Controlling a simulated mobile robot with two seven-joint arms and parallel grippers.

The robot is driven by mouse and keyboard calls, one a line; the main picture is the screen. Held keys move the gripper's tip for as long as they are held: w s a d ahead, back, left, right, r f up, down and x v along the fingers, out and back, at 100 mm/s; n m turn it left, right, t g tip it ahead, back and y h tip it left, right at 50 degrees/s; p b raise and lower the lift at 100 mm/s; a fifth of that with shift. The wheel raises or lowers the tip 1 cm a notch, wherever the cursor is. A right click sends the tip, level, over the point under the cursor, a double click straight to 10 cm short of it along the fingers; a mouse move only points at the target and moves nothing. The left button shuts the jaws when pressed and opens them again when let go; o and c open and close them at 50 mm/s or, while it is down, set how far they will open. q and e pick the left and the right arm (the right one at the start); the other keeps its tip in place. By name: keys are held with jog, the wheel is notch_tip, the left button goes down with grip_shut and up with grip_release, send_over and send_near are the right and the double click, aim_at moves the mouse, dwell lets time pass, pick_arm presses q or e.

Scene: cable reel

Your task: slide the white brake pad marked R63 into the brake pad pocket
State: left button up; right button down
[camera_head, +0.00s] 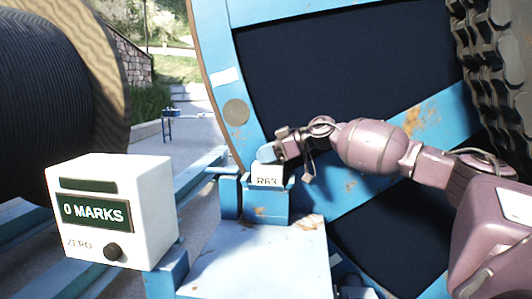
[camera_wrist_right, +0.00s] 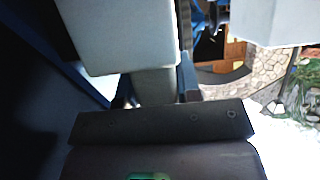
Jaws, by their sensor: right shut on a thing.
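The white brake pad marked R63 (camera_head: 267,180) stands upright at the blue brake pad pocket (camera_head: 262,208), next to the reel's wooden rim. Its lower part is hidden behind the pocket's front wall, and its label shows just above that wall. How deep it sits cannot be seen. My right gripper (camera_head: 272,153) is at the top of the pad and shut on it. In the right wrist view a pale block (camera_wrist_right: 120,38) is close ahead of the dark gripper body (camera_wrist_right: 160,124); the fingertips are hard to make out there. My left gripper is not in view.
A white counter box (camera_head: 122,212) reading 0 MARKS, with a knob, stands at the left front. A blue-framed reel (camera_head: 232,75) rises behind the pocket, and a black cable reel (camera_head: 45,90) stands at the left. A flat pale blue plate (camera_head: 262,262) lies before the pocket.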

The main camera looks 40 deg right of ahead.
aim_at(266, 169)
jog(key=shift+f, duration=1.35)
jog(key=shift+p, duration=0.45)
dwell(0.7)
jog(key=shift+f, duration=0.6)
dwell(0.7)
jog(key=c, duration=0.7)
grip_release()
jog(key=shift+f, duration=0.15)
jog(key=shift+b+v, duration=1.25)
jog(key=shift+v, duration=4.15)
jog(key=shift+a, duration=0.1)
